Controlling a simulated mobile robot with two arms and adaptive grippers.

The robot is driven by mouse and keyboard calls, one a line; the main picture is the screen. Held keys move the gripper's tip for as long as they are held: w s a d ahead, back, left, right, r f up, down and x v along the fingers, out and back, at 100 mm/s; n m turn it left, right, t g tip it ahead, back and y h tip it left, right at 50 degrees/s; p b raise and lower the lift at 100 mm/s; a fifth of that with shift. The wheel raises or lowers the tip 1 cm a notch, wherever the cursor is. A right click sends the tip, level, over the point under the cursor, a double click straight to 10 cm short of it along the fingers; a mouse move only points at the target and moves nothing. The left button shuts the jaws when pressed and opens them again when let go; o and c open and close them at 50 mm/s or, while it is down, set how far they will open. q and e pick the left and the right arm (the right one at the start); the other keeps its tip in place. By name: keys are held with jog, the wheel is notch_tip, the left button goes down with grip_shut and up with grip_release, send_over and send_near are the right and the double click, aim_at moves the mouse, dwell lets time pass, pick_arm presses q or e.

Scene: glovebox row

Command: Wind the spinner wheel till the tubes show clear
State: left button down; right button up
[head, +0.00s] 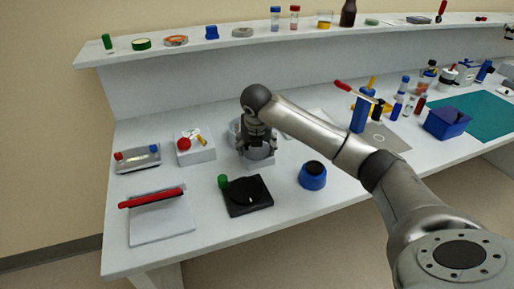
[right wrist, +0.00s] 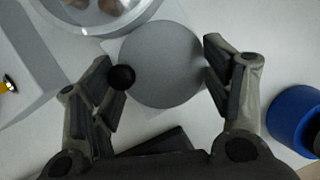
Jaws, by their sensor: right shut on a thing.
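The spinner wheel, a flat grey disc (right wrist: 163,62), lies between the fingers of my right gripper (right wrist: 163,72) in the right wrist view. A black knob (right wrist: 122,77) sits at its left edge by the left finger. The right fingertip meets the disc's right edge, and the gripper is shut on the wheel. A round silvery bowl (right wrist: 88,12) stands just beyond the wheel. In the head view my right gripper (head: 257,144) points down over the spinner and hides most of it. I cannot make out any tubes in the spinner. My left gripper is not in view.
A blue round holder (head: 313,176) stands right of the spinner, and a black device (head: 247,197) with a green knob stands in front. A white box (head: 194,147) with a red button is to the left. A blue box (head: 446,122) stands far right.

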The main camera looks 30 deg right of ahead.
jog(key=shift+a+m+g+h, duration=0.1)
jog(key=shift+m+g+h, duration=0.25)
jog(key=shift+m, duration=0.95)
jog(key=shift+f+m+b, duration=0.1)
jog(key=shift+m+b, duration=0.2)
jog(key=o, duration=1.1)
jog(key=v, duration=1.2)
jog(key=shift+w, duration=0.1)
